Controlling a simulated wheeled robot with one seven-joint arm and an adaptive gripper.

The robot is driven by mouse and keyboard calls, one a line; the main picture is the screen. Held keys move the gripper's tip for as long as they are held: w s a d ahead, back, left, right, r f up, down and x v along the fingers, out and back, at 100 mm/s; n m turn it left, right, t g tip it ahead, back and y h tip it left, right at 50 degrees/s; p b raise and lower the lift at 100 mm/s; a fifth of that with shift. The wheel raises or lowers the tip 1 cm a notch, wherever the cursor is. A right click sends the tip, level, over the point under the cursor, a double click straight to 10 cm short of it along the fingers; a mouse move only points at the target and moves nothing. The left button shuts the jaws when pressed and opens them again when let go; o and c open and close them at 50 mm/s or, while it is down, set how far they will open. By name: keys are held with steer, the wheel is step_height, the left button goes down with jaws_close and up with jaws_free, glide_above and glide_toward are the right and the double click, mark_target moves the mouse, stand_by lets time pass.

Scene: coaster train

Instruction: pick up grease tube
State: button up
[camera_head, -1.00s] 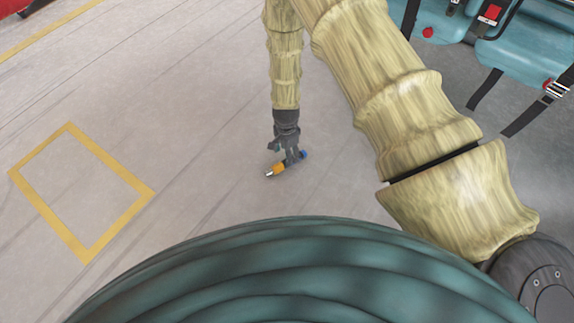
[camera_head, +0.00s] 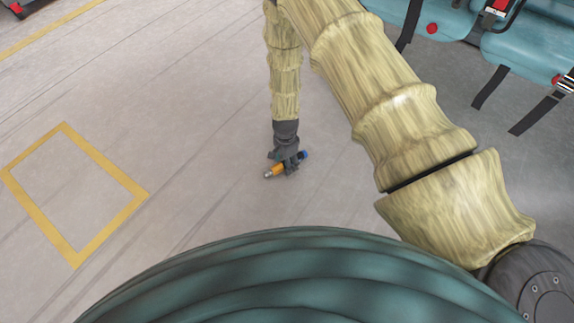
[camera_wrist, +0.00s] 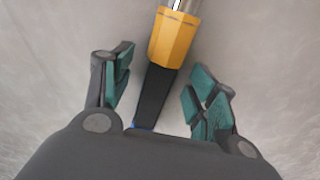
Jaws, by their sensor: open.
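The grease tube (camera_head: 277,171) lies on the grey floor in the head view. It has an orange body, a metallic end at the left and a blue end at the right. My gripper (camera_head: 285,165) is over its middle and hides part of it. In the wrist view the tube (camera_wrist: 174,38) shows its orange section and a black section running down between my open fingers (camera_wrist: 160,90). Gaps show between the tube and the fingers on both sides. A bit of blue shows by the palm, which hides the rest of that end.
A yellow painted rectangle (camera_head: 135,205) marks the floor at the left. Blue seats (camera_head: 520,50) with black straps stand at the upper right. A red round object (camera_head: 432,28) is on one seat. The floor around the tube is clear.

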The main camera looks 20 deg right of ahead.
steer(key=c, duration=1.2)
jaws_close()
steer(key=shift+r, duration=0.15)
